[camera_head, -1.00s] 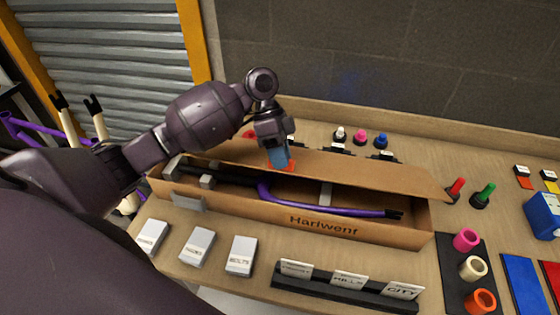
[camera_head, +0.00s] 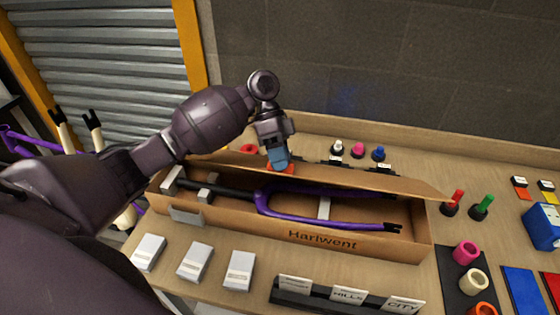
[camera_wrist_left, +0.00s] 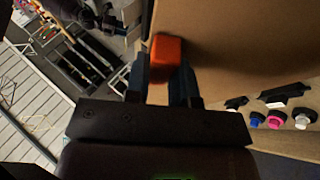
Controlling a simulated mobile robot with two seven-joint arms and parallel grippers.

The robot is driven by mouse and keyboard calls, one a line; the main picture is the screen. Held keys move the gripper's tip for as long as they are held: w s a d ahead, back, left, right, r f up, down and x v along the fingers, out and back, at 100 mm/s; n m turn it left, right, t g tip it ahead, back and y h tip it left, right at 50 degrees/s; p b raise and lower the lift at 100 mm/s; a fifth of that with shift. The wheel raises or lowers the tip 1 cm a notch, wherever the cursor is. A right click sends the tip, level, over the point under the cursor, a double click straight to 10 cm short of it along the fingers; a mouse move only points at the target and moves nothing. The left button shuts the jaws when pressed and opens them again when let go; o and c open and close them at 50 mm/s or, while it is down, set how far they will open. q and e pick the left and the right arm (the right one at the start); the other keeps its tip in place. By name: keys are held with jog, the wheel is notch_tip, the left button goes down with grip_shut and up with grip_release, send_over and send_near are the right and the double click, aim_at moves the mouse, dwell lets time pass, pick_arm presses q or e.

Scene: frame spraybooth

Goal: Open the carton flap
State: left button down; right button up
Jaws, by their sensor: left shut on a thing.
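The long brown carton (camera_head: 300,232) lies on the bench with a purple fork (camera_head: 275,205) inside. Its flap (camera_head: 360,178) is hinged along the back edge and stands raised and tilted, with the inside of the carton showing. My left gripper (camera_head: 279,165) is at the flap's left-middle part, shut on an orange-red tab (camera_head: 288,169) on the flap. In the left wrist view the orange-red tab (camera_wrist_left: 171,58) sits between the fingers, with the flap (camera_wrist_left: 235,50) beside it. My right gripper is not in view.
White boxes (camera_head: 194,262) and a card rack (camera_head: 345,295) stand in front of the carton. Coloured knobs (camera_head: 358,150) stand behind the flap. Red and green handles (camera_head: 451,202), a blue box (camera_head: 543,216) and rings on a dark mat (camera_head: 448,268) are at right.

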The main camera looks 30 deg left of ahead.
pick_arm(q)
jog(key=shift+w+a+r+g+h, duration=0.15)
jog(key=shift+w+r+g, duration=0.15)
jog(key=shift+w+r, duration=0.15)
jog(key=shift+w+a+r+g+h, duration=0.15)
jog(key=shift+w+r+g, duration=0.15)
jog(key=shift+w+r, duration=0.15)
jog(key=shift+w+a+r+n+g, duration=0.1)
jog(key=shift+w+r+n+g, duration=0.05)
jog(key=shift+w+r+g, duration=0.3)
jog(key=shift+w+a+r+n+g, duration=0.1)
jog(key=shift+w+r+n+g, duration=0.1)
jog(key=shift+w, duration=0.3)
jog(key=c, duration=0.9)
grip_release()
jog(key=shift+o, duration=0.6)
